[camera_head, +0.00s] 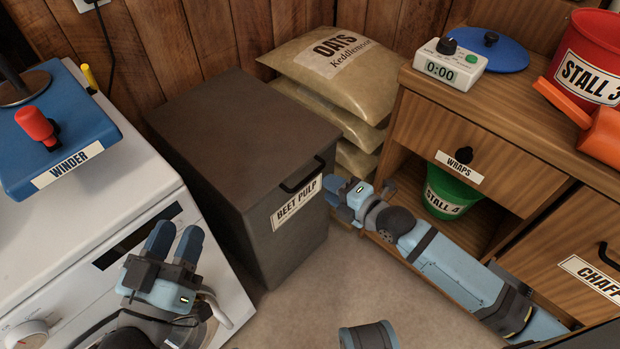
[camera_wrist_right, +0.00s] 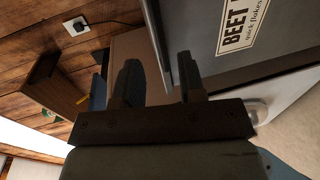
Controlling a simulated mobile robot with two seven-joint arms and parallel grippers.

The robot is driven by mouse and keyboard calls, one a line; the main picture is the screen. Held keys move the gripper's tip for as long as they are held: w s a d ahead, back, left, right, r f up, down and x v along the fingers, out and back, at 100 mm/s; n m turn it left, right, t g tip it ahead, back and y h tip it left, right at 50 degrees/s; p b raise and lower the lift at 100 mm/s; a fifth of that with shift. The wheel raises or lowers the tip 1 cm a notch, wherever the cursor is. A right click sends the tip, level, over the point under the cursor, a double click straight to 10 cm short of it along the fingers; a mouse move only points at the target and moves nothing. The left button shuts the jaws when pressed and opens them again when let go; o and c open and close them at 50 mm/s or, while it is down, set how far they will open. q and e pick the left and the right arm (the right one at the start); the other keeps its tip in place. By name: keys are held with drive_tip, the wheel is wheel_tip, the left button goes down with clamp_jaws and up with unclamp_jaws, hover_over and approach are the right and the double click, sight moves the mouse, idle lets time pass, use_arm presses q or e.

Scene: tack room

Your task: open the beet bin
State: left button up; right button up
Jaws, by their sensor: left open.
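The beet bin is a dark grey box with a flat lid (camera_head: 235,125), which is down. Its front carries a "BEET PULP" label (camera_head: 296,202), and a black bar handle (camera_head: 302,176) sits at the lid's front edge. My right gripper (camera_head: 335,191) is just right of the bin's front corner, near the handle. In the right wrist view its two fingers (camera_wrist_right: 160,85) are apart with nothing between them, and the label (camera_wrist_right: 243,25) shows beside them. My left gripper (camera_head: 174,241) is open and empty in front of the white machine, left of the bin.
A white machine (camera_head: 60,260) with a blue winder (camera_head: 60,135) stands left of the bin. Stacked oats sacks (camera_head: 335,75) are behind it. A wooden cabinet (camera_head: 480,130) stands at right, with a green bucket (camera_head: 452,190) in its opening. Bare floor lies in front.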

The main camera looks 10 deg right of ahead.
sight(310, 175)
use_arm(q)
drive_tip(key=shift+d+f+h+b, duration=0.3)
drive_tip(key=shift+f+b, duration=0.2)
drive_tip(key=shift+b, duration=0.35)
use_arm(e)
drive_tip(key=shift+x, duration=3.7)
clamp_jaws()
